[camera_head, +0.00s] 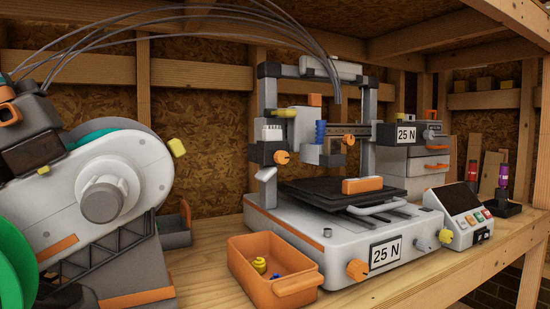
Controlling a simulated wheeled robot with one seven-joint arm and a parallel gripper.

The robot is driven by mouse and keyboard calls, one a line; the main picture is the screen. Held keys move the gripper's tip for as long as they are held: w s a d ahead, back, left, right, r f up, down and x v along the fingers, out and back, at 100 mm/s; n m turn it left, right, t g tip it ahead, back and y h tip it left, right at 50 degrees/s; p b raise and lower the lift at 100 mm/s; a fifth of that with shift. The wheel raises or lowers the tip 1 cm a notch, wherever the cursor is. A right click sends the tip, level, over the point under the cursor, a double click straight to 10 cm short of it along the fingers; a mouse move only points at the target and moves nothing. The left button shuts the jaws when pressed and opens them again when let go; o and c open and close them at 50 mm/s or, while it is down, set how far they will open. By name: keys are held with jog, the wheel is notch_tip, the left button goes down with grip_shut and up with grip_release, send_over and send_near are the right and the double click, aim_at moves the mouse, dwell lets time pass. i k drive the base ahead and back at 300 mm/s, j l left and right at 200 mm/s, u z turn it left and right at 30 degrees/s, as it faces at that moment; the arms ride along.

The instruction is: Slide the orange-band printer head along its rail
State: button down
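A grey and white 3D printer (275,222) stands on the wooden bench in the middle of the view. Its dark horizontal rail (352,129) runs between two grey uprights. A pale grey printer head (308,152) sits toward the rail's left end, near the left upright. An orange piece (314,100) shows at its top and a blue ribbed part (321,134) at its front. Whether the orange piece is a band around the head is too small to tell. My gripper is not in view, and nothing is seen touching the head.
An orange bin (250,270) with small yellow and blue parts stands before the printer. A large white machine with green spools (125,170) fills the left. Dark tubes arch overhead to the printer. A control box (455,220) stands at right. An orange-fronted block (362,185) lies on the bed.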

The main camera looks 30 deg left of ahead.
aim_at(301, 131)
jog(key=u, duration=1.05)
